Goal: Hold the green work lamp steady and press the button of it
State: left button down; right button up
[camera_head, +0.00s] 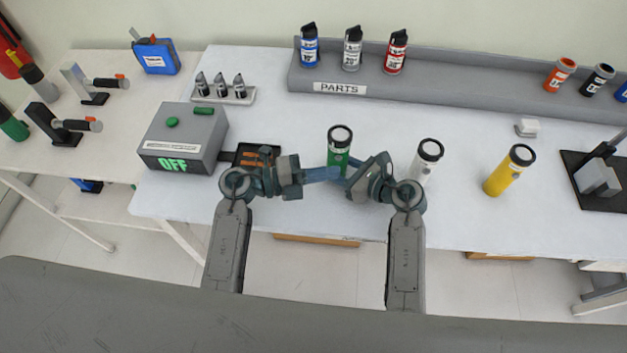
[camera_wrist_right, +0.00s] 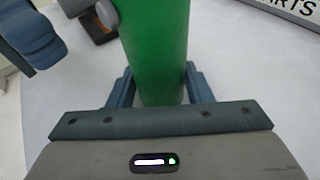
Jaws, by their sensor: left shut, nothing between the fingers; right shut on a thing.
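The green work lamp (camera_head: 338,146) stands upright on the white workbench, its round head facing up. My right gripper (camera_head: 346,171) is shut on its body; in the right wrist view the green body (camera_wrist_right: 157,50) sits between the two blue fingers (camera_wrist_right: 157,88). A pale round button (camera_wrist_right: 107,14) sticks out from the left side of the lamp in that view. My left gripper (camera_head: 335,173) is shut and empty, its tips close to the lamp. In the right wrist view its blue fingers (camera_wrist_right: 32,35) are left of the button, with a gap between.
A white lamp (camera_head: 428,158) and a yellow lamp (camera_head: 508,170) stand to the right. A grey box (camera_head: 185,140) reading OFF and a dark tray (camera_head: 243,157) are to the left. A parts shelf (camera_head: 450,76) runs along the back.

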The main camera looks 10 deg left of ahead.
jog(key=shift+a, duration=0.1)
pick_arm(q)
jog(key=shift+w+a, duration=0.15)
jog(key=shift+w, duration=0.8)
jog(key=shift+w, duration=0.95)
jog(key=shift+s, duration=0.15)
send_near(335, 159)
jog(key=s, duration=0.1)
jog(key=s+a, duration=0.1)
jog(key=s, duration=0.2)
jog(key=shift+s+a, duration=0.15)
jog(key=shift+a, duration=0.25)
